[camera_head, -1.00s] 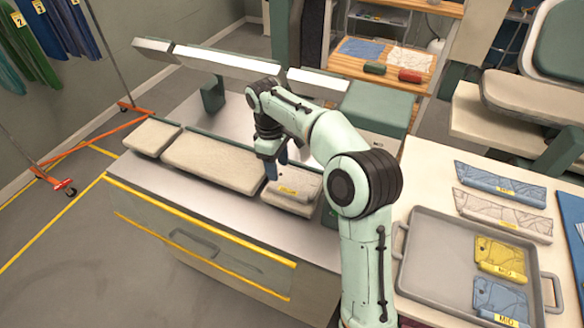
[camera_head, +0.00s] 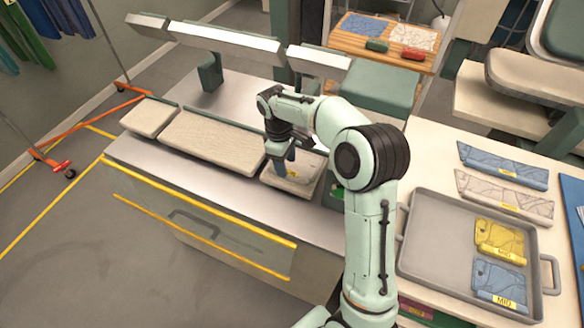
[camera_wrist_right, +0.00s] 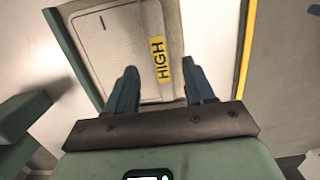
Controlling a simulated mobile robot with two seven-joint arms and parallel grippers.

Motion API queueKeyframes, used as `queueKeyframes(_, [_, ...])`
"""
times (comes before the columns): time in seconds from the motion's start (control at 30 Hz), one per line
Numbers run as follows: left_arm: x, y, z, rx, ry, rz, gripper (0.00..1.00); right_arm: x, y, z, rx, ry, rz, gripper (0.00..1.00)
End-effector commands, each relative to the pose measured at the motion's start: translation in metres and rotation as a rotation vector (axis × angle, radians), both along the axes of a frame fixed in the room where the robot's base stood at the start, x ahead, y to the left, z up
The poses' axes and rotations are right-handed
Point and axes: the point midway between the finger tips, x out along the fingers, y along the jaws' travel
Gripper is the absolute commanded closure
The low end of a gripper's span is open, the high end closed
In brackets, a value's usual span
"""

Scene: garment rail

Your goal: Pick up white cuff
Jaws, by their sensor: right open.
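A white cuff (camera_head: 306,164) with a yellow label lies flat on the small right-hand pad (camera_head: 290,185) of the pressing bench. In the right wrist view the white cuff (camera_wrist_right: 120,40) fills the space ahead of the fingers, and its label reads HIGH. My right gripper (camera_head: 282,168) is above the cuff's left part, pointing down. In the wrist view the right gripper (camera_wrist_right: 160,78) is open, its two blue-grey fingers apart with the label between their tips. Nothing is held. Whether the fingertips touch the cuff cannot be told. My left gripper is not in view.
A grey tray (camera_head: 418,240) on the right table holds a yellow piece (camera_head: 500,240) and a blue piece (camera_head: 500,283). Blue and white pieces (camera_head: 505,196) lie behind it.

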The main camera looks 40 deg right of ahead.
Motion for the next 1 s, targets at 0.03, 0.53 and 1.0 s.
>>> queueKeyframes(0.03, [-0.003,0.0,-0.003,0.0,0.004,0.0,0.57,-0.005,0.0,-0.011,0.001,0.005,0.001,0.47])
queueKeyframes(0.53, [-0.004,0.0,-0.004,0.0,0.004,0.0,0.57,-0.005,-0.001,-0.029,0.0,0.0,-0.001,0.7])
queueKeyframes(1.0, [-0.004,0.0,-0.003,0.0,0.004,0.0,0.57,-0.005,-0.001,-0.026,0.0,-0.001,0.0,1.0])
